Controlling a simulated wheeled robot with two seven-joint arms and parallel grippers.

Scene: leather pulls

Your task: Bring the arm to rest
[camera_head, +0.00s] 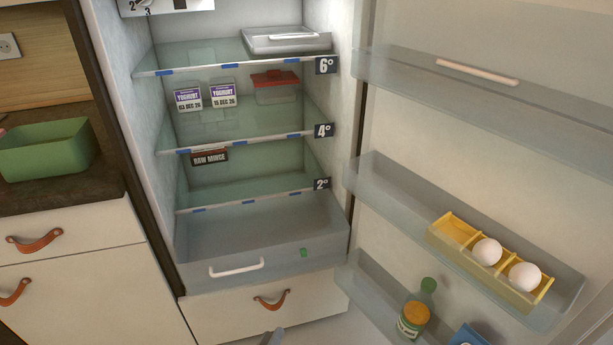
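Only a small grey tip shows at the bottom edge in the head view, below the drawer under the fridge; it seems to be part of my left gripper (271,338). The rest of it is cut off by the frame, so I cannot tell whether it is open or shut, and nothing held shows. It appears apart from the shelves and door. My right gripper is not in view.
The fridge door (430,125) stands open at the right, with an egg holder (455,229) and a green-capped bottle (414,318). Glass shelves (235,141) hold containers. The clear drawer (262,245) appears shut. A green bin (45,150) stands on the left counter.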

